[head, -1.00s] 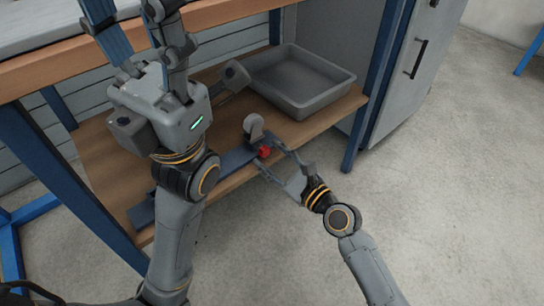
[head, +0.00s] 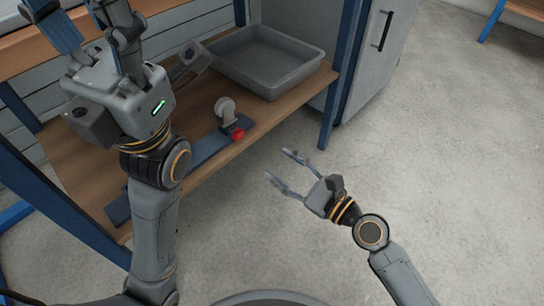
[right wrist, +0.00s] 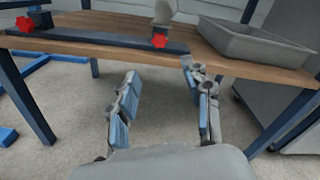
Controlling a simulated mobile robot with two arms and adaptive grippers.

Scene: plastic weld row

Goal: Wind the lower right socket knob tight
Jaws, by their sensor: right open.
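A red knob (head: 238,134) sits at the right end of a dark blue-grey rail on the wooden shelf, just below a rounded grey part (head: 225,108). The right wrist view shows this knob (right wrist: 160,40) ahead, roughly between my fingers, and a second red knob (right wrist: 25,24) farther left. My right gripper (head: 276,164) is open and empty, off the shelf's front edge and apart from the knob, fingers pointing towards the shelf. My left gripper (head: 75,18) is raised at the upper left with fingers spread, nothing seen between them. How tight the knob is cannot be told.
A grey tray (head: 318,54) stands on the shelf behind and right of the knob. A blue table leg (head: 329,115) and a grey cabinet (head: 385,70) are to the right. The floor in front is clear.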

